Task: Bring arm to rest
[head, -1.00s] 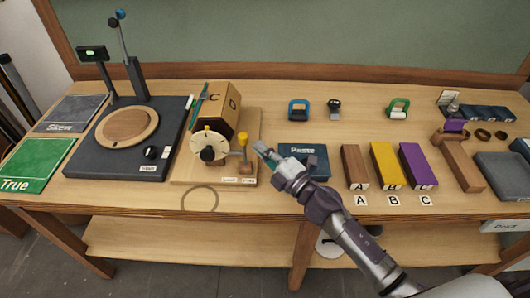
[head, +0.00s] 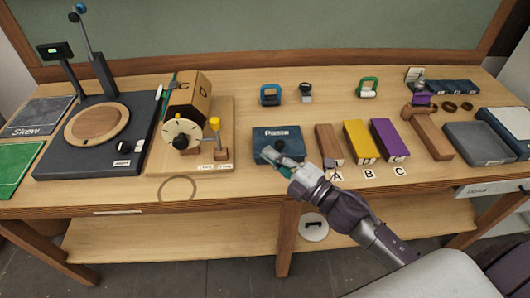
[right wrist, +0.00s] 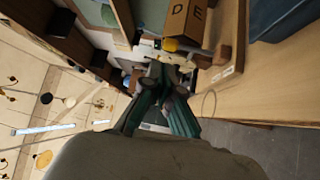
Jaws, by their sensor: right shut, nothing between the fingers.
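My right gripper (head: 280,160) is shut and empty. In the head view it is in front of the dark blue Paste box (head: 276,133), and it hides part of that box's front. Its arm comes in from the lower right, over the front edge of the workbench (head: 235,195). In the right wrist view the dark green fingers (right wrist: 165,95) are together, with the lettered wooden block (right wrist: 187,22) beyond them. My left gripper is in neither view.
The wooden block (head: 190,95) and cream dial (head: 182,133) stand left of the gripper. Brown (head: 329,142), yellow (head: 361,140) and purple (head: 389,138) blocks stand to its right. A thin ring (head: 177,189) lies at the front edge.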

